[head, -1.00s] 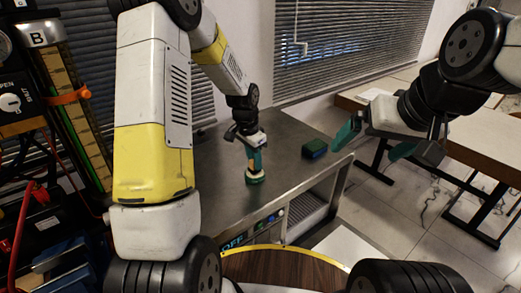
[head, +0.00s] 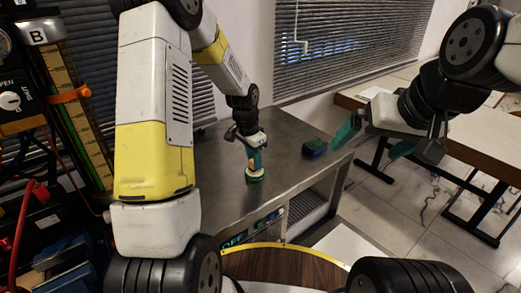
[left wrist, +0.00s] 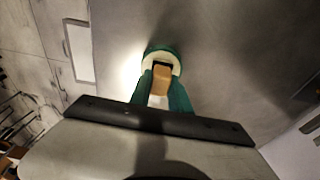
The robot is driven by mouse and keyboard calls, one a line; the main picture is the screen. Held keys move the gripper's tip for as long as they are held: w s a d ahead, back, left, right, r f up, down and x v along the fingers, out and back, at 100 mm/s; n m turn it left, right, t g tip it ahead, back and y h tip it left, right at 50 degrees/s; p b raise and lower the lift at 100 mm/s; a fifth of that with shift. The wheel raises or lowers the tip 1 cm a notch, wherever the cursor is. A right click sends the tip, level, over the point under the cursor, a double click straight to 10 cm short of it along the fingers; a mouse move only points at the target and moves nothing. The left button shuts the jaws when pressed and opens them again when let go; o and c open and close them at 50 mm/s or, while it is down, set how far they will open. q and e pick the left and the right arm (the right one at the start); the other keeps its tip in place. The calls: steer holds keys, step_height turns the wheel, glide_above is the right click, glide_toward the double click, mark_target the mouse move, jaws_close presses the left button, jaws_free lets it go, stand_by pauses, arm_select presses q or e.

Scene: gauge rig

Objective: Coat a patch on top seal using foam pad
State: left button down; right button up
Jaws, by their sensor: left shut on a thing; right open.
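My left gripper (head: 254,158) points down over the grey metal bench and is shut on a tan piece with a round white and green base, apparently the foam pad (head: 254,176). In the left wrist view the green fingers (left wrist: 162,92) straddle the tan part (left wrist: 162,74), with the round base (left wrist: 150,55) beyond them. I cannot tell whether the base touches the bench. My right gripper (head: 376,138) is open and empty, raised to the right of the bench. I cannot identify the top seal with certainty.
The bench top (head: 292,175) is otherwise mostly clear. A gauge column marked B (head: 70,95) with an orange clamp stands at left. A round wooden top (head: 270,267) is in front; pale tables (head: 480,135) stand right.

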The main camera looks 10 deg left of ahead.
stand_by(0.5)
arm_select(q)
steer(key=shift+r, duration=3.5)
